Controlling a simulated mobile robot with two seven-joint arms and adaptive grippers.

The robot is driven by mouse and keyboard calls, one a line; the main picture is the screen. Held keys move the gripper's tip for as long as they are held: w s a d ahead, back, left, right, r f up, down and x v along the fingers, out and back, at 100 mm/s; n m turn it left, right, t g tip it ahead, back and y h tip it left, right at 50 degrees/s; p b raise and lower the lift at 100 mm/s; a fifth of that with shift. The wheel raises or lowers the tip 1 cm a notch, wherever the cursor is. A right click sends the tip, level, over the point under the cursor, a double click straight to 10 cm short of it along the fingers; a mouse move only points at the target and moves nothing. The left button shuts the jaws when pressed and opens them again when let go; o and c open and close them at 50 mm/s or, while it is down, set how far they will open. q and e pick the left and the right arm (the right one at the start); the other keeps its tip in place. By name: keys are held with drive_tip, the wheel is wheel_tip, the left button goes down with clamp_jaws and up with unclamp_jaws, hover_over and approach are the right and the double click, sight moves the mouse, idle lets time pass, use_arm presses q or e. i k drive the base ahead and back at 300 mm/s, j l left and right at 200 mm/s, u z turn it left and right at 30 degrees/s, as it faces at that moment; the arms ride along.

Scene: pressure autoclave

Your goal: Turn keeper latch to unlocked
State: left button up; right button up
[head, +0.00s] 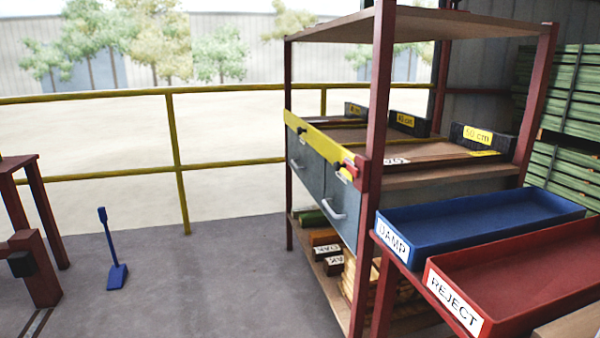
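No pressure autoclave is recognisable. Neither of my grippers is in view.
Grey drawers (312,185) with pale handles are below the bar. A blue DAMP tray (480,226) and a red REJECT tray (520,275) stand at the right. A blue upright tool (116,276) stands on the floor. The grey floor (215,270) before the rack is clear.

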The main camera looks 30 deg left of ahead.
sight(336, 166)
drive_tip(key=l+u, duration=0.2)
drive_tip(key=u, duration=0.2)
drive_tip(key=i+l+u, duration=0.1)
drive_tip(key=l+u, duration=0.25)
drive_tip(key=j, duration=0.1)
